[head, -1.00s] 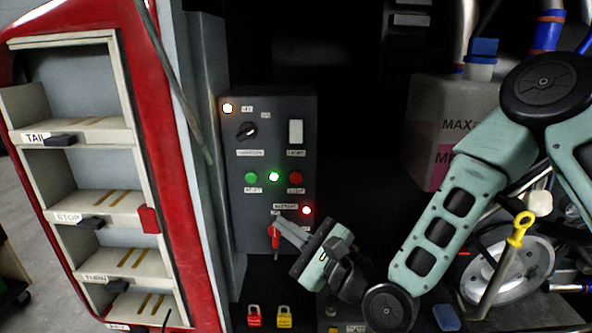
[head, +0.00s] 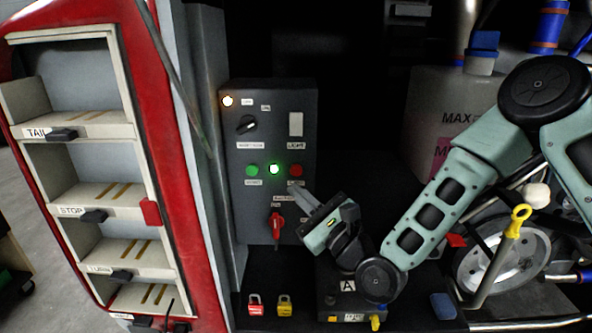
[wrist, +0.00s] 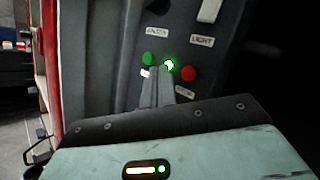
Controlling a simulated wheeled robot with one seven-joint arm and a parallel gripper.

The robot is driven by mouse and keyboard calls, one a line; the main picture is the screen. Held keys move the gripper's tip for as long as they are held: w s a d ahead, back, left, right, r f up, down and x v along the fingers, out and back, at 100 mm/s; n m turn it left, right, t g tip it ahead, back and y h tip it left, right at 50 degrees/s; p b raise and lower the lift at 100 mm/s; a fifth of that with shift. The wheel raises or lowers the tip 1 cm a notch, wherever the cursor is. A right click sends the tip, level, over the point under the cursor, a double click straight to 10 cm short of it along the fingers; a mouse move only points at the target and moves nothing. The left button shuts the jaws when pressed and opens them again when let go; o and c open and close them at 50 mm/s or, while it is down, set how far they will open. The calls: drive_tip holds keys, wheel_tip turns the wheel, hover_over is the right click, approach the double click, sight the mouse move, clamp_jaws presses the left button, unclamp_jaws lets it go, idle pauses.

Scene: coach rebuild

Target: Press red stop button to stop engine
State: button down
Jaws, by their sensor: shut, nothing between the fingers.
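The red stop button (head: 296,170) sits at the right of the button row on the dark control panel (head: 270,120). It also shows in the wrist view (wrist: 188,73), just right of a lit green lamp (wrist: 168,64). A green button (head: 252,170) is at the left of the row. My gripper (head: 305,195) is shut and empty, below and slightly right of the red button in the head view. In the wrist view its fingertips (wrist: 160,72) point at the panel, left of and below the red button. I see no contact with the button.
A red battery switch (head: 275,228) hangs below the buttons. A black rotary knob (head: 246,125) is higher on the panel. Red and yellow padlocks (head: 284,305) stand below. A red-framed shelf (head: 75,130) is at left, a tank (head: 455,110) at right.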

sight(291, 170)
drive_tip(key=shift+w, duration=2.3)
drive_tip(key=shift+w, duration=0.1)
drive_tip(key=shift+w, duration=0.35)
drive_tip(key=shift+w+d+b, duration=0.1)
drive_tip(key=shift+w+b, duration=0.25)
drive_tip(key=shift+w, duration=0.15)
idle(0.8)
idle(0.4)
drive_tip(key=shift+s, duration=0.9)
drive_tip(key=shift+s, duration=0.15)
drive_tip(key=shift+s, duration=2.4)
